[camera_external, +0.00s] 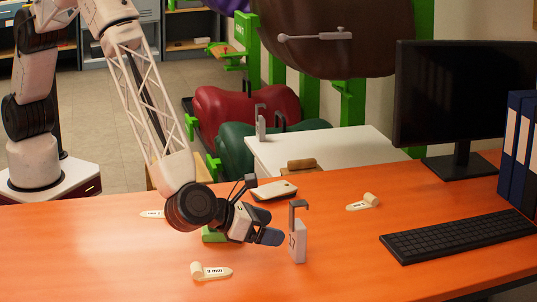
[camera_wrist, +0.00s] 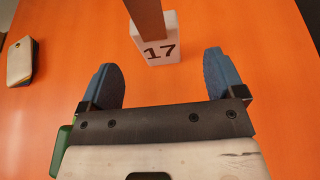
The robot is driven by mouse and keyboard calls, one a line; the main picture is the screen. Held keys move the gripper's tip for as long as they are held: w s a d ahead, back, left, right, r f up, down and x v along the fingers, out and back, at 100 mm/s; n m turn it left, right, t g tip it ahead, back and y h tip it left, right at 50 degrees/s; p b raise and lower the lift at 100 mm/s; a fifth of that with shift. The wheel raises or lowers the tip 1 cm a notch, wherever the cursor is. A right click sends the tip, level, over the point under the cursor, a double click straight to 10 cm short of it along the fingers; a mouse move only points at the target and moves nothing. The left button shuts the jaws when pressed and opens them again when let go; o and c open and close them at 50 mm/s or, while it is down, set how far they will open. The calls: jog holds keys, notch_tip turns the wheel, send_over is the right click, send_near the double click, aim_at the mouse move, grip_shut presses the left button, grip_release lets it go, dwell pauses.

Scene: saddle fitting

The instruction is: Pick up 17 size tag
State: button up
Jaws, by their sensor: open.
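The 17 size tag (camera_external: 297,243) is a white block with a grey hook-shaped strip on top, standing upright on the orange desk. In the wrist view the tag (camera_wrist: 158,50) shows a dark "17" facing me, with its strip reaching up out of the top of the picture. My gripper (camera_external: 272,237) is low over the desk, just left of the tag in the external view. In the wrist view its two blue fingers (camera_wrist: 164,78) are apart and empty. The tag lies ahead of the fingertips, roughly centred between them, and appears not held.
A green object (camera_external: 213,235) sits partly hidden under my wrist. Labelled wooden pieces (camera_external: 212,272) lie in front and at right (camera_external: 363,202). The keyboard (camera_external: 458,233) and monitor (camera_external: 465,100) stand right. Desk around the tag is clear.

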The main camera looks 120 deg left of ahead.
aim_at(292, 233)
jog(key=shift+x, duration=1.25)
jog(key=shift+a, duration=0.15)
jog(key=shift+x, duration=1.85)
jog(key=shift+w+a+f, duration=0.25)
jog(key=shift+a+f, duration=0.1)
jog(key=shift+a, duration=0.15)
jog(key=c, duration=1)
jog(key=shift+c, duration=0.2)
jog(key=shift+r, duration=0.1)
